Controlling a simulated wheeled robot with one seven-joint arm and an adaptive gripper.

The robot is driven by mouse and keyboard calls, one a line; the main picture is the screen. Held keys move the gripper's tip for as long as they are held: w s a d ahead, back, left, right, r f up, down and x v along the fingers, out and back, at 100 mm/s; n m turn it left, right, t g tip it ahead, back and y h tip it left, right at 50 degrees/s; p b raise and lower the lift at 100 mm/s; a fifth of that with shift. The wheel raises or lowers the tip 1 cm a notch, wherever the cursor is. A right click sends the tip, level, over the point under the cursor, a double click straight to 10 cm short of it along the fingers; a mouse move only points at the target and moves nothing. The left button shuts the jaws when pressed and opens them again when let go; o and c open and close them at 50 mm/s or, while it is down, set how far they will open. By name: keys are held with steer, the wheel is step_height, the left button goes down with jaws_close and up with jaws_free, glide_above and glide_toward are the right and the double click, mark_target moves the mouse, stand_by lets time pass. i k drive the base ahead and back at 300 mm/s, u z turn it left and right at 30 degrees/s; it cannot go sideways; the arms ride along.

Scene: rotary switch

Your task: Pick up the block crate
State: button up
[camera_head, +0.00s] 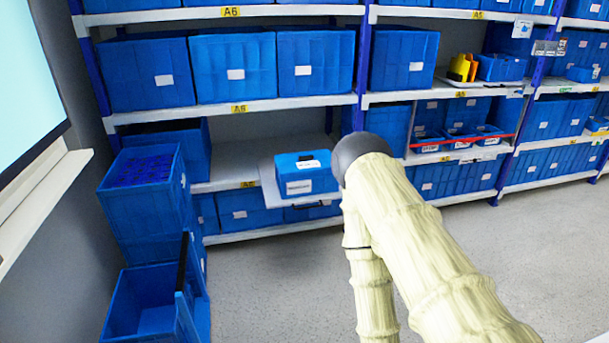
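A small blue crate (305,180) with white labels on its front and top sits on a white surface (272,176) that juts out from the lower shelving, left of my arm. It may be the block crate, but I cannot read its labels or see any blocks. Many other blue crates are in view, so I cannot be sure which one is meant. My arm, in a cream cover with a dark rounded joint, reaches in from the lower right, just right of this small crate. My gripper is not in view.
Shelving with blue bins (235,68) spans the back. Stacked blue crates (145,185) and an open blue crate (150,303) stand at the left, by the wall. A yellow item (462,68) sits on a right shelf. The grey floor (280,285) in the middle is clear.

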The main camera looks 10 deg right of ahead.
mark_target(298, 174)
steer(key=z, duration=0.4)
steer(key=i, duration=1.8)
steer(key=u, duration=0.35)
